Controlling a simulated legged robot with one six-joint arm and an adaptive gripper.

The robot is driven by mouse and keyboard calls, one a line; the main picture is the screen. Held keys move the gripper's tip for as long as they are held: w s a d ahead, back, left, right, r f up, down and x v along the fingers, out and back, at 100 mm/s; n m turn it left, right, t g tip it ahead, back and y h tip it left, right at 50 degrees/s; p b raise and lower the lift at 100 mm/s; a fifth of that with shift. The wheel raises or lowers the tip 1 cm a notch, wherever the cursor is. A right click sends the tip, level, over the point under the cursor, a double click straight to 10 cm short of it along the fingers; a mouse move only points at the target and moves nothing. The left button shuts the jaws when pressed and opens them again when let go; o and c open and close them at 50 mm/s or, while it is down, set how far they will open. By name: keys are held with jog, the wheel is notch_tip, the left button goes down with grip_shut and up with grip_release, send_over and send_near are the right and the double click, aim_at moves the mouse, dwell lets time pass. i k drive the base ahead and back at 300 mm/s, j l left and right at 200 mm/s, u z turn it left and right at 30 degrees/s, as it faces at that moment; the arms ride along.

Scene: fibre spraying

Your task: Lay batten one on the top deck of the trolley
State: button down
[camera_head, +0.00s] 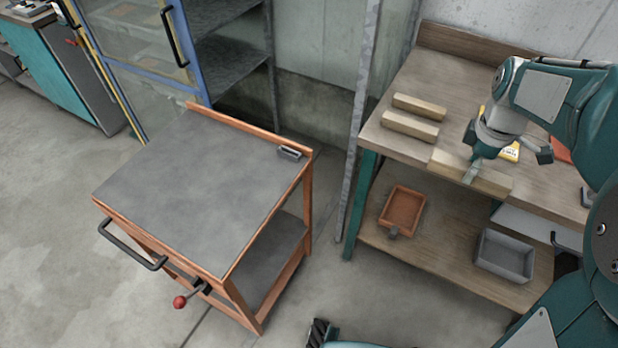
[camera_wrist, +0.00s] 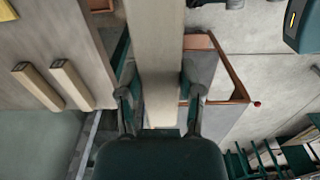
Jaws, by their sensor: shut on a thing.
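My gripper (camera_head: 473,172) is shut on a pale wooden batten (camera_head: 492,184) at the bench's front edge. In the wrist view the batten (camera_wrist: 155,35) runs lengthwise between the two fingers (camera_wrist: 160,88). It looks raised, but the gap below it is hard to judge. Two similar battens, a rear one (camera_head: 420,106) and a front one (camera_head: 410,126), lie side by side on the bench; no markings tell them apart. The trolley (camera_head: 149,238) stands at left with a grey top deck (camera_head: 190,190), well apart from my gripper. The trolley partly shows in the wrist view (camera_wrist: 222,85).
The deck is bare except for a small grey fitting (camera_head: 290,153) at its back right corner. An orange rim runs along its back edge. A metal post (camera_head: 357,130) stands between trolley and workbench (camera_head: 455,65). Bins (camera_head: 403,210) sit on the bench's lower shelf.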

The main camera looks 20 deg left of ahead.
aim_at(187, 191)
jog(key=k+j, duration=0.2)
jog(key=k, duration=0.15)
jog(key=k+j, duration=0.2)
jog(key=k, duration=0.15)
jog(key=k+j, duration=0.15)
jog(key=k, duration=0.25)
jog(key=j, duration=0.85)
jog(key=k+j, duration=0.1)
jog(key=j, duration=0.75)
jog(key=i+j, duration=0.35)
jog(key=j, duration=0.15)
jog(key=i+j, duration=0.35)
jog(key=j, duration=0.15)
